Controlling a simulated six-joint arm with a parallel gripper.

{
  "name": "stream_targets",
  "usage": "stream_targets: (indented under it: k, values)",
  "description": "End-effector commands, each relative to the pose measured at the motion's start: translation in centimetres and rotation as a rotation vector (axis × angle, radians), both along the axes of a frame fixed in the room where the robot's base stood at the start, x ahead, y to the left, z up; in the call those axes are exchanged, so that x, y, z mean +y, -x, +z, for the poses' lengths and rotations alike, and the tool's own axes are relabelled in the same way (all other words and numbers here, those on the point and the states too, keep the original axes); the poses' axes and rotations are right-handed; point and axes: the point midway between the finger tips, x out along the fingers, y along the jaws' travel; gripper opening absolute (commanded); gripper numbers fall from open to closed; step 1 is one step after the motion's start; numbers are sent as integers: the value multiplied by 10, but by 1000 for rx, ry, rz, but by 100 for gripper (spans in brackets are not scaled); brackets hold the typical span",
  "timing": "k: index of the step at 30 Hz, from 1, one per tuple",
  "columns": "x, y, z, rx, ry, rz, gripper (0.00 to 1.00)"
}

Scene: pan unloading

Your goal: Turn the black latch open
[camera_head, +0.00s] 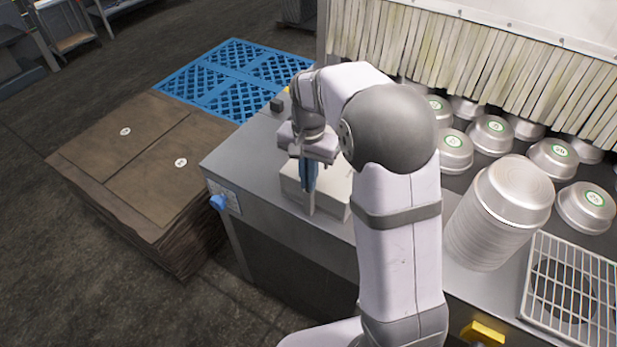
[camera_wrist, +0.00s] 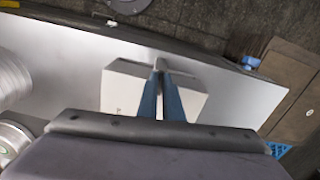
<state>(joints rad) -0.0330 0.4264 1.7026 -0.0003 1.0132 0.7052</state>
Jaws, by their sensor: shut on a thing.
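My gripper (camera_head: 309,188) points down at a pale box (camera_head: 337,187) on the steel counter. Its blue fingers are shut on a narrow grey upright piece (camera_head: 309,204) at the front of this box. In the wrist view the fingertips (camera_wrist: 161,74) meet around the piece at the middle of the pale box (camera_wrist: 121,90). I cannot make out a clear black latch; whether the grey piece belongs to one is unclear. A small black block (camera_head: 277,105) lies on the counter's far left edge, apart from my gripper.
A blue knob (camera_head: 217,202) sticks out from the counter's left end. Stacked silver pans (camera_head: 487,225) stand right of my arm, with several more pans behind. A brown stack (camera_head: 140,165) and a blue pallet (camera_head: 235,75) are on the floor at left. The counter's left end is clear.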

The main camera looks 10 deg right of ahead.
Motion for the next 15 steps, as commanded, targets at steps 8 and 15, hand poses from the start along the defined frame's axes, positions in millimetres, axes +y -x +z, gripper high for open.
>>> stream_targets:
  k: [8,15]
  values:
    - [0,0,1,-1,-1,218,0]
    - [0,0,1,0,0,446,0]
